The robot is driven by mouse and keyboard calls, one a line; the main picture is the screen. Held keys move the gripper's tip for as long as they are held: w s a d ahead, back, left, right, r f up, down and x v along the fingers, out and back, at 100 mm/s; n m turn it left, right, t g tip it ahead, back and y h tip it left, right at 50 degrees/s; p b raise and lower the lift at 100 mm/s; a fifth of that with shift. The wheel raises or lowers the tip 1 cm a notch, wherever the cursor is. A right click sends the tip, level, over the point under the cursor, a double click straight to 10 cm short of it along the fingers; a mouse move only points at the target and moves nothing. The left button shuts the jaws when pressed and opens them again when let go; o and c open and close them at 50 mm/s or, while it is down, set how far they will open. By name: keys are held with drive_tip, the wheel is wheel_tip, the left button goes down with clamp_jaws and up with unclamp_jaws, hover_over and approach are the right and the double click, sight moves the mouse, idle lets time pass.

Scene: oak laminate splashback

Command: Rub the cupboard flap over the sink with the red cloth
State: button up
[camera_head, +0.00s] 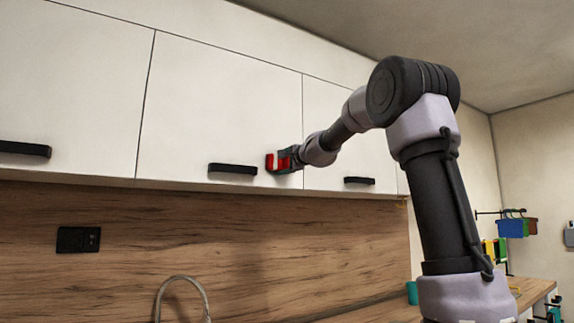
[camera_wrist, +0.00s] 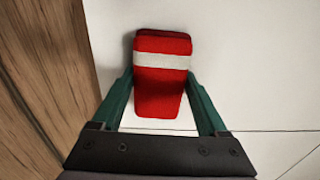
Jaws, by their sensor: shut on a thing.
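The red cloth (camera_wrist: 160,92), a folded pad with a white stripe, is held between the two green fingers of my gripper (camera_wrist: 160,100) in the wrist view. In the head view the cloth (camera_head: 280,162) shows red at the end of my gripper (camera_head: 282,160). It is at the lower right corner of the white cupboard flap (camera_head: 215,105) over the sink, right of that flap's black handle (camera_head: 232,169). The cloth appears to be against the flap or very close; I cannot tell whether it touches. The sink basin is out of view; only its curved tap (camera_head: 183,283) shows below.
Other white flaps adjoin on the left (camera_head: 70,85) and right (camera_head: 335,125), with black handles (camera_head: 25,149) (camera_head: 359,181). The wooden splashback (camera_head: 200,230) lies below, with a black socket (camera_head: 78,240). Coloured items (camera_head: 512,228) hang at the far right.

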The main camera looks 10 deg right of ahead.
drive_tip(key=shift+s+a, duration=0.2)
drive_tip(key=shift+a, duration=0.45)
drive_tip(key=shift+s+a, duration=0.2)
drive_tip(key=shift+a, duration=0.45)
drive_tip(key=shift+r, duration=0.15)
drive_tip(key=shift+w+d, duration=0.4)
drive_tip(key=shift+d, duration=0.8)
drive_tip(key=shift+w+d, duration=0.35)
drive_tip(key=shift+d, duration=0.85)
drive_tip(key=shift+w+d, duration=0.4)
drive_tip(key=shift+d, duration=0.8)
drive_tip(key=shift+s+a, duration=0.35)
drive_tip(key=shift+a, duration=0.85)
drive_tip(key=shift+s+a, duration=0.4)
drive_tip(key=shift+a, duration=0.8)
drive_tip(key=shift+s+a, duration=0.35)
drive_tip(key=shift+a, duration=0.85)
drive_tip(key=shift+s, duration=0.1)
drive_tip(key=shift+v, duration=2.9)
